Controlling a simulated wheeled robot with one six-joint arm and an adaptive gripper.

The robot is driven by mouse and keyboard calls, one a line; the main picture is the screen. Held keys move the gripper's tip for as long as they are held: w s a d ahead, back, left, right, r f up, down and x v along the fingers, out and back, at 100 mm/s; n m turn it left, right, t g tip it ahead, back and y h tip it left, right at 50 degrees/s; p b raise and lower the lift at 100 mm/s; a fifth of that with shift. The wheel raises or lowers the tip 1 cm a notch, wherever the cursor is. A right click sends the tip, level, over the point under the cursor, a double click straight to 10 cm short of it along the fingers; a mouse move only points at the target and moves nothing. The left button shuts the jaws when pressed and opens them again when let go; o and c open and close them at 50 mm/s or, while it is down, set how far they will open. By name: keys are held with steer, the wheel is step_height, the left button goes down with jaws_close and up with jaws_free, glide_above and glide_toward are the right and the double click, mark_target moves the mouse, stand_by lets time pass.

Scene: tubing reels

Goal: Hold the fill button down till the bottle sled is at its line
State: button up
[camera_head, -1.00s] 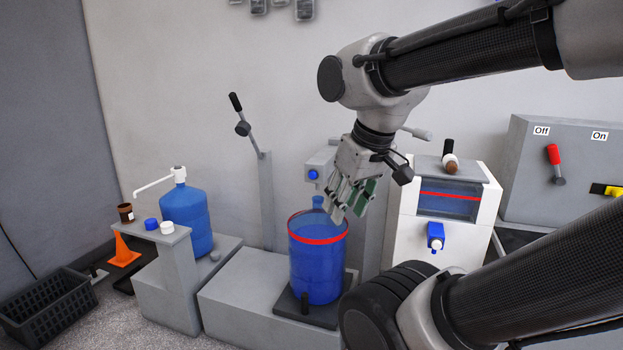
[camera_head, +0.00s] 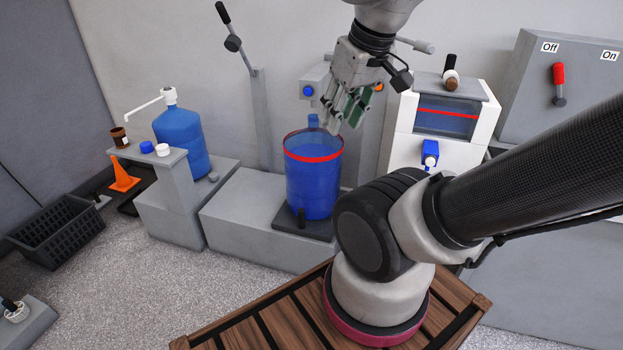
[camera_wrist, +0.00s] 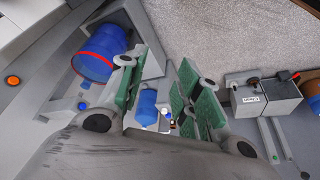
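The blue fill button (camera_head: 308,91) is on a grey housing above and behind the large blue bottle (camera_head: 313,185). The bottle has a red ring near its top and stands upright on the dark sled (camera_head: 290,224). My gripper (camera_head: 343,112) hangs right of the button and just above the bottle's right side, apart from the button. In the wrist view, its green-padded fingers (camera_wrist: 160,85) are apart with nothing between them up close. The bottle (camera_wrist: 97,60) and blue button (camera_wrist: 82,106) are left of the fingers there. No line beside the sled can be made out.
A grey lever post (camera_head: 262,120) stands left of the housing. A white cabinet (camera_head: 395,145) with a blue tap (camera_head: 430,150) is on the right. An orange button (camera_head: 379,87) shows beside my gripper. A pump bottle (camera_head: 180,140) stands at left.

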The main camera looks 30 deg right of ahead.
jaws_close()
stand_by(1.1)
